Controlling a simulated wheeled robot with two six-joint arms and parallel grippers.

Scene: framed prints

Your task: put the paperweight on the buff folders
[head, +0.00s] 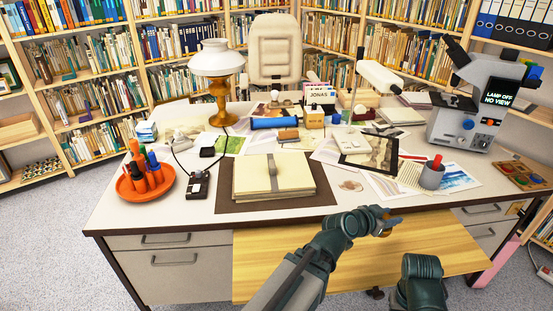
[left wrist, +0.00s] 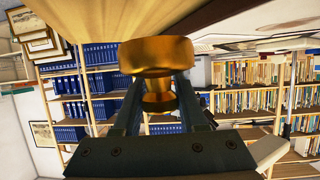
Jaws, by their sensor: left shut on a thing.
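The paperweight is a brass, knob-shaped piece (left wrist: 157,58) with a wide round disc and a narrower neck. In the left wrist view it sits between the fingers of my left gripper (left wrist: 158,100), which is shut on it. In the head view my left gripper (head: 388,222) is near the desk's front edge, over the light wooden board, with only bits of brass showing. The buff folders (head: 255,180) lie stacked on a dark brown mat (head: 230,203), to the left of and beyond the gripper. A grey strap-like piece runs across their top.
On the desk (head: 115,208), an orange tray of markers (head: 133,188) and an oil lamp (head: 216,75) stand left. A framed picture (head: 370,150), a grey pen cup (head: 431,177) and a microscope (head: 470,110) are to the right. A wooden board (head: 270,262) juts from the front.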

